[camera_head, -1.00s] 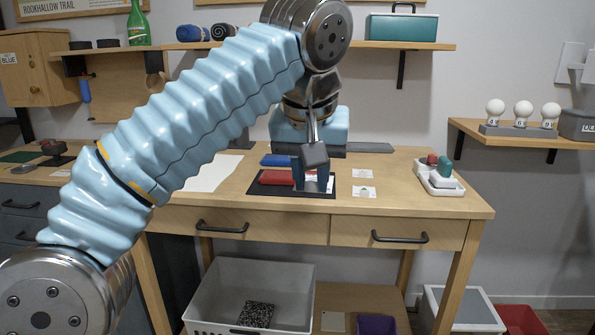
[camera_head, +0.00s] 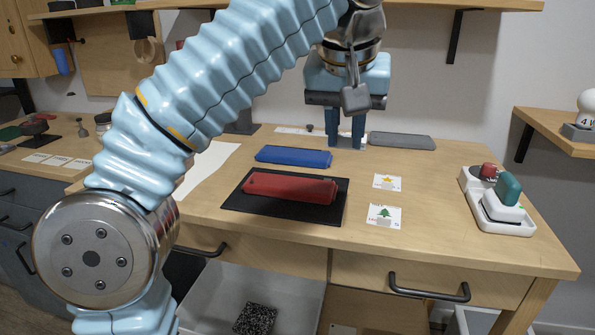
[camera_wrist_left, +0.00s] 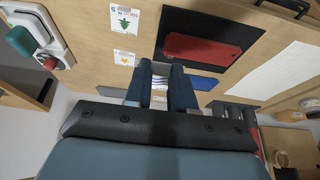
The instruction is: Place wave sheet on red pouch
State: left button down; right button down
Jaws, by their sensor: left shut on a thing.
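The red pouch (camera_head: 290,187) lies on a black mat (camera_head: 240,205) on the table, with nothing on top of it. It also shows in the left wrist view (camera_wrist_left: 202,50). My left gripper (camera_head: 345,142) points down at the back of the table, beyond the blue pouch and clear of the red pouch. In the left wrist view its fingers (camera_wrist_left: 160,80) are shut on the wave sheet (camera_wrist_left: 160,97), a small white piece with blue wavy lines. The fingers hide much of the sheet. My right gripper is out of view.
A blue pouch (camera_head: 293,156) lies behind the mat and a grey pouch (camera_head: 402,141) to the right of my gripper. A star card (camera_head: 387,181) and a tree card (camera_head: 383,216) lie right of the mat. A white tray (camera_head: 500,215) with red and teal pieces stands farther right.

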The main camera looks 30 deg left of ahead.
pick_arm(q)
jog(key=w+a+f, duration=0.2)
jog(key=a+f, duration=0.1)
jog(key=a, duration=0.4)
jog(key=b, duration=0.1)
send_over(286, 188)
jog(key=s+d, duration=0.1)
jog(key=s, duration=0.1)
jog(key=f, duration=0.5)
jog(key=shift+w+d+f, duration=0.15)
jog(key=shift+d, duration=0.05)
jog(key=shift+a+f, duration=0.15)
jog(key=shift+f, duration=0.05)
jog(key=shift+w+a+f+b, duration=0.1)
jog(key=shift+f+b, duration=0.1)
jog(key=shift+f, duration=0.45)
jog(key=shift+a+f+b, duration=0.15)
jog(key=shift+f+b, duration=0.1)
jog(key=shift+f, duration=0.35)
jog(key=shift+w+a+f+b, duration=0.1)
jog(key=shift+f+b, duration=0.1)
jog(key=shift+f, duration=0.45)
jog(key=shift+f, duration=0.2)
jog(key=c, duration=1)
grip_release()
jog(key=shift+o, duration=0.2)
jog(key=shift+r, duration=0.1)
